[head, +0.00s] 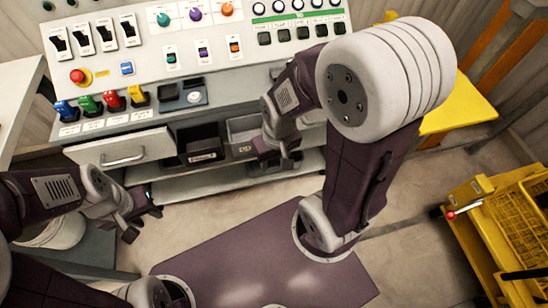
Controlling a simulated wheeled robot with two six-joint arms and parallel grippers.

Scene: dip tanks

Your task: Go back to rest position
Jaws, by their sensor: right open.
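My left gripper (143,222) is at the lower left, in front of the cabinet and below its drawer. Its jaws are seen at a slant and I see no object in them, but their opening is not clear. My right gripper (276,164) is open and points down in front of the open bins under the control panel. I see nothing between its fingers. Both grippers are apart from the panel's controls. My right arm is bent, with its large pale joint high at the right.
The control panel (215,58) with switches, buttons and coloured levers stands ahead. A drawer (122,152) and a black bin (201,146) are below it. A yellow table (462,108) and a yellow cart (478,240) stand at right. A pale bucket (62,233) is at left. Floor between is clear.

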